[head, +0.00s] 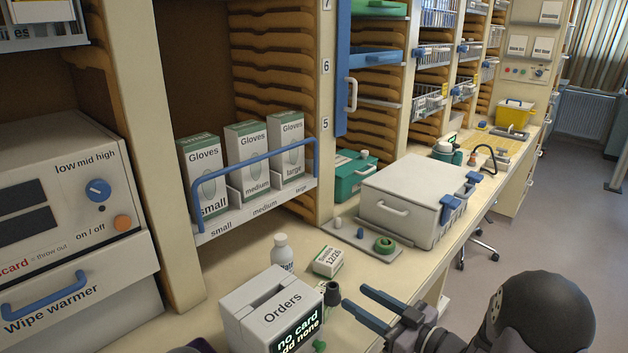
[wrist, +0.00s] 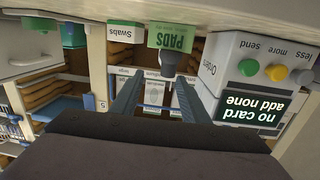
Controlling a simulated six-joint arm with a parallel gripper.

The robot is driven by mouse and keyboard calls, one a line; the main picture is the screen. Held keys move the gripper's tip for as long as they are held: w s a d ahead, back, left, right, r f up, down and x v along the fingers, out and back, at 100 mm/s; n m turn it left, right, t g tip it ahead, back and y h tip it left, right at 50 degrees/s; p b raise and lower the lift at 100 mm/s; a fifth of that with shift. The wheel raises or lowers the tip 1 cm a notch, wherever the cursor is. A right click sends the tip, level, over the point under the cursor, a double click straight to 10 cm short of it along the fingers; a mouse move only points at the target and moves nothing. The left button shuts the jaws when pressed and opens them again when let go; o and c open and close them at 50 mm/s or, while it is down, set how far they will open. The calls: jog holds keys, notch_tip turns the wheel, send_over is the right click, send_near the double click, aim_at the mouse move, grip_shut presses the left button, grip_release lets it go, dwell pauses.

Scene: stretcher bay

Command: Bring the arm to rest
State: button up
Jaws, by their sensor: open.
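My gripper (head: 354,296) is at the lower middle of the head view, just right of the white Orders box (head: 257,300). Its two blue-grey fingers are apart, with nothing seen between them. In the wrist view, which is upside down, both fingers (wrist: 160,78) show with a gap between them. My dark rounded arm link is at the lower right of the head view.
A white bottle (head: 283,252) and a Swabs box (head: 328,262) stand behind the fingers. A green PADS box (wrist: 172,37) shows in the wrist view. A large grey lidded case (head: 412,200) sits farther along the counter. Glove boxes (head: 247,160) stand behind a blue rail. Open floor is at right.

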jog(key=w+d+m+h+p, duration=0.1)
jog(key=d+m+h, duration=0.1)
jog(key=w+d+f+m+h+p, duration=0.1)
jog(key=d+h, duration=0.1)
jog(key=h, duration=0.1)
jog(key=w+d+f+m+h+p, duration=0.1)
jog(key=m+h+p, duration=0.1)
jog(key=shift+d+m+g, duration=0.3)
jog(key=shift+d+g, duration=0.1)
jog(key=s+d+f+m+g+h+p, duration=0.1)
jog(key=s+d+f+m+g+h, duration=0.25)
jog(key=s+h, duration=0.2)
jog(key=s+a+g, duration=0.4)
jog(key=s, duration=0.7)
jog(key=s+a+n+g+b, duration=0.1)
jog(key=s+a+g, duration=0.3)
jog(key=s, duration=0.7)
jog(key=shift+y, duration=0.45)
jog(key=shift+o, duration=0.6)
jog(key=shift+w+g, duration=0.1)
jog(key=shift+g, duration=0.15)
